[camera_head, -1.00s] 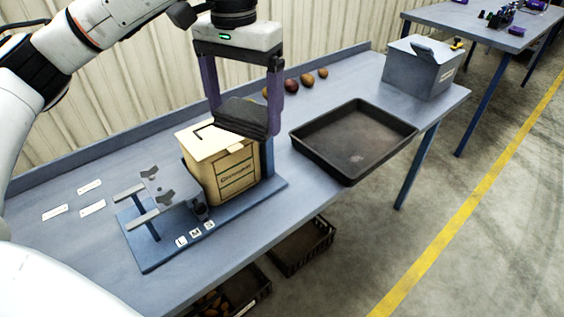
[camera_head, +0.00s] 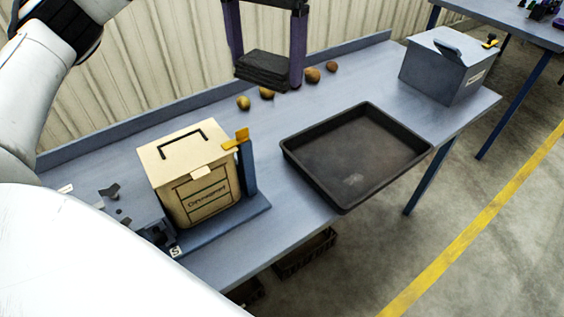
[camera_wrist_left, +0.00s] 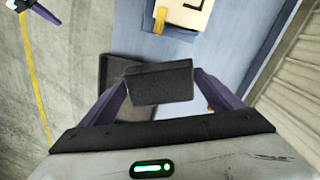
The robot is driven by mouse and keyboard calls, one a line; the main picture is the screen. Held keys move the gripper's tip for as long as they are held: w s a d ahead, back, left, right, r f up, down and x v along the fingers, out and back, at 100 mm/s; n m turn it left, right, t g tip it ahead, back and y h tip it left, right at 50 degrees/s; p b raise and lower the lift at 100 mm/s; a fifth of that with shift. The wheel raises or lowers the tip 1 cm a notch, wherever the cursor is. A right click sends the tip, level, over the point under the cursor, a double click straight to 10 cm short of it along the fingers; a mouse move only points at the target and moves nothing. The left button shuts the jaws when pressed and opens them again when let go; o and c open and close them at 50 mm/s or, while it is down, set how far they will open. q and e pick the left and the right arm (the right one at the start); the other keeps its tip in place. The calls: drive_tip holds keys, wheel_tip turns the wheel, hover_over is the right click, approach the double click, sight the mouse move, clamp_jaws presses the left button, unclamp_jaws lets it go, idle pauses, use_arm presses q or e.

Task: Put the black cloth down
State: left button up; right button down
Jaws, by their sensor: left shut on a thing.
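The black cloth (camera_head: 265,69) is a dark folded pad held between the fingers of my left gripper (camera_head: 268,72). The gripper is shut on it and hangs above the back of the bench, near the back ledge. In the left wrist view the cloth (camera_wrist_left: 161,83) fills the space between the two purple fingers (camera_wrist_left: 161,88). The cloth looks clear of the bench top, though its exact height is hard to tell. My right gripper is not in view.
A black tray (camera_head: 286,143) lies empty at the bench's front right. A wooden box (camera_head: 205,194) stands on a blue stand at left. Several potatoes (camera_head: 312,75) lie along the back. A grey lidded box (camera_head: 432,78) stands at the far right. Bench (camera_head: 270,160) shows bare between them.

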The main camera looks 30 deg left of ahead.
sight(258, 66)
use_arm(q)
drive_tip(key=f, duration=0.1)
drive_tip(key=s+f, duration=0.2)
drive_tip(key=shift+f, duration=0.3)
drive_tip(key=f+b, duration=0.1)
drive_tip(key=f, duration=0.6)
drive_tip(key=f+b, duration=0.1)
drive_tip(key=f, duration=0.6)
drive_tip(key=f+b, duration=0.1)
drive_tip(key=f, duration=0.5)
drive_tip(key=shift+w+f+b, duration=0.35)
drive_tip(key=shift+f, duration=0.05)
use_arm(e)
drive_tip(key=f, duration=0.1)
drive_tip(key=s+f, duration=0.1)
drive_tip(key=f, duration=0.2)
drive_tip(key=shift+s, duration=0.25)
use_arm(q)
drive_tip(key=shift+f+b, duration=0.65)
drive_tip(key=shift+b, duration=0.05)
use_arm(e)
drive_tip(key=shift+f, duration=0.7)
